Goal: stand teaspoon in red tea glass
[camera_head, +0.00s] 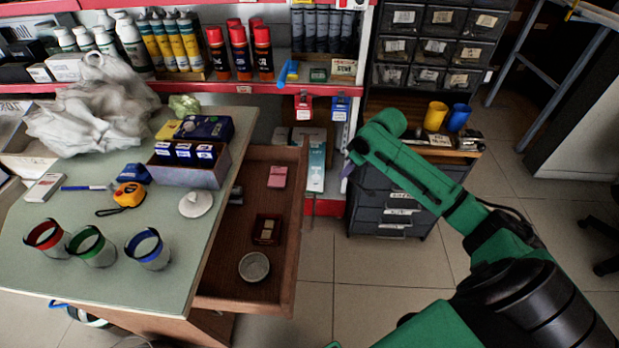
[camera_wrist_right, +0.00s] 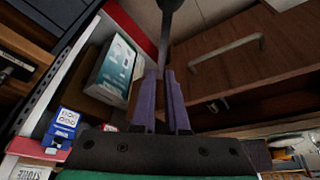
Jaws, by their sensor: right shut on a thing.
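The red-rimmed tea glass (camera_head: 48,238) stands upright on the counter at the left in the head view, beside a green-rimmed glass (camera_head: 92,247) and a blue-rimmed glass (camera_head: 148,249). My right gripper (camera_head: 347,168) is right of the open drawer, far from the glasses. In the right wrist view its purple fingers (camera_wrist_right: 164,103) are shut on a thin dark teaspoon (camera_wrist_right: 167,45), which points away from the gripper with its wider end at the top edge. I cannot make out the spoon in the head view. My left gripper is not in view.
The counter (camera_head: 150,290) also bears a tape measure (camera_head: 129,195), a white lid (camera_head: 195,204), a divided box (camera_head: 190,172) and a plastic bag (camera_head: 95,110). An open drawer (camera_head: 287,245) holding a round tin (camera_head: 254,267) juts out between the counter and my right gripper. Shelves stand behind.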

